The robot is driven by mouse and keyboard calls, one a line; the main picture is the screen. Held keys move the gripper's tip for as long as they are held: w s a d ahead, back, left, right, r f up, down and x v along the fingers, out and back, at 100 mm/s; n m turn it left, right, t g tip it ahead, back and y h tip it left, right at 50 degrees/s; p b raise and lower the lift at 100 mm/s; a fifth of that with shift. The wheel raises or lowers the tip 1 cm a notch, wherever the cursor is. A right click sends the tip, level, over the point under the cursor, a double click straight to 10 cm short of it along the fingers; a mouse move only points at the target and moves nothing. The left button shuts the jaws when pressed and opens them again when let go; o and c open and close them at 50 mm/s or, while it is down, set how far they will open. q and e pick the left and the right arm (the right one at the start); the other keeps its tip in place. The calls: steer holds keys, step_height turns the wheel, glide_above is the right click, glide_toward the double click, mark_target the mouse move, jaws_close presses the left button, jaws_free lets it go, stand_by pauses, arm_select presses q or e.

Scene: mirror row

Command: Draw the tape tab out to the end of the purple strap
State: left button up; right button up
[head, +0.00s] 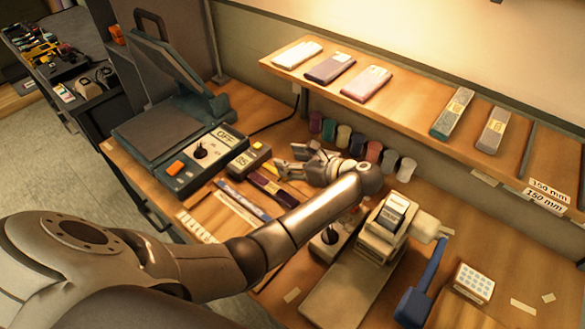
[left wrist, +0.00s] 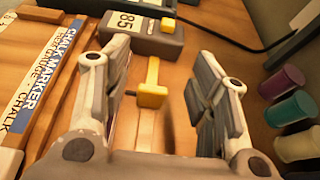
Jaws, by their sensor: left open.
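The purple strap (head: 289,199) lies flat on the bench with a yellow band around its middle; I cannot make it out in the left wrist view. The grey tape unit (head: 250,160) has a display reading 85 and also shows in the left wrist view (left wrist: 150,42). A short yellow strip comes out of it to the yellow tape tab (left wrist: 152,96). My left gripper (head: 287,160) is open above the bench beside the strap. In the left wrist view its fingers (left wrist: 160,88) stand on either side of the tab, with gaps on both sides. My right gripper is not in view.
A chalk marker box (left wrist: 52,75) lies left of the gripper. A row of coloured spools (head: 343,137) stands behind it, under a shelf (head: 410,117). A grey machine with an OFF display (head: 180,155) is at left. A blue-handled press (head: 418,290) stands at right.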

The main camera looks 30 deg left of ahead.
arm_select(q)
step_height(320, 180, up, 6)
stand_by(0.4)
